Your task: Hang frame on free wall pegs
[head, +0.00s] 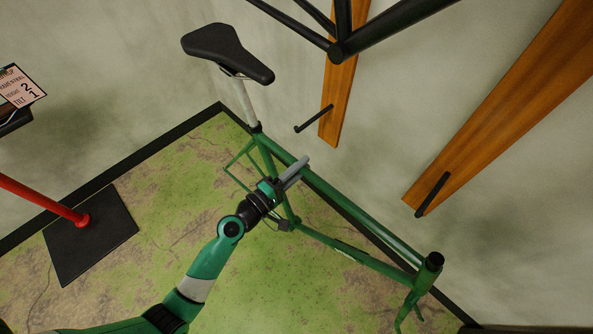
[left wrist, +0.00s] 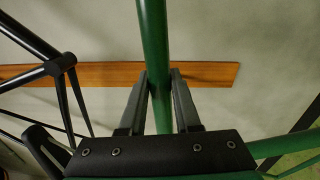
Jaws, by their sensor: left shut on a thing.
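The green bicycle frame (head: 355,210) with a black saddle (head: 228,52) is held in the air, tilted, close to the wall. My left gripper (head: 293,173) is shut on one of its green tubes; in the left wrist view the two fingers (left wrist: 160,85) lie either side of the green tube (left wrist: 152,35). Two black wall pegs show bare: one on the middle wooden board (head: 314,119) and one on the right wooden board (head: 432,194). The frame lies below both pegs and apart from them. My right gripper is not in view.
Black frame tubes (head: 390,22) sit higher up in front of the boards and also show in the left wrist view (left wrist: 62,62). A red post on a dark base plate (head: 95,243) stands at the left, with a sign (head: 20,88) above. The green floor is mostly clear.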

